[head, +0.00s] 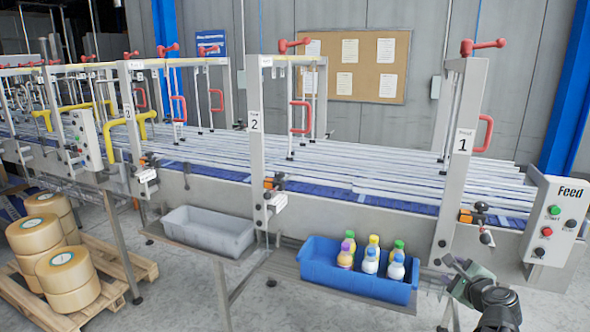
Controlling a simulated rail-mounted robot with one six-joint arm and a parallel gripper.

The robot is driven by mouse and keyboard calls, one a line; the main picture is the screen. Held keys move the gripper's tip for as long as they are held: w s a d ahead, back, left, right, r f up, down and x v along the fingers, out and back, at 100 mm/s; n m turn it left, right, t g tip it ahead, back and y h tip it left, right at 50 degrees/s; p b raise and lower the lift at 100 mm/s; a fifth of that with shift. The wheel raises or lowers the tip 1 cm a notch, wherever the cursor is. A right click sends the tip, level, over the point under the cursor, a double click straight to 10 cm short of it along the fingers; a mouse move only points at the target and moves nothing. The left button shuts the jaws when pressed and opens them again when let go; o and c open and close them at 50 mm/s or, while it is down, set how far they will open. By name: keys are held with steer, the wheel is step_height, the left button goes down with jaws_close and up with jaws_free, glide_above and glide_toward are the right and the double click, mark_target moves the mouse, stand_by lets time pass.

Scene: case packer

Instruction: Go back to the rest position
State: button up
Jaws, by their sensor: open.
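My gripper (456,270) is in the lower right of the head view, with part of my arm behind it. It is open, and I see nothing between its fingers. It is apart from the blue bin (335,281), to the right of it and below the Feed panel (550,228). The blue bin holds several small bottles (370,260) with yellow, green and purple caps, standing upright in its middle and right part.
A grey bin (208,232), seemingly empty, sits left of the blue bin. Tape rolls (67,280) lie on a wooden pallet (112,262) at lower left.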

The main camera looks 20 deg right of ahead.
steer(key=a+f+n+g+y, duration=0.3)
steer(key=a+f+n+g, duration=0.25)
steer(key=a+n, duration=0.5)
steer(key=a+f+n+g+y, duration=0.3)
steer(key=a+f+n+g, duration=0.25)
steer(key=a+n, duration=0.5)
steer(key=s+a+f+n+g+h+b, duration=0.1)
steer(key=a+n, duration=0.5)
steer(key=a, duration=1.4)
steer(key=shift+f+n+g+h, duration=0.4)
steer(key=shift+f+g+h, duration=0.2)
steer(key=shift+f+g, duration=0.4)
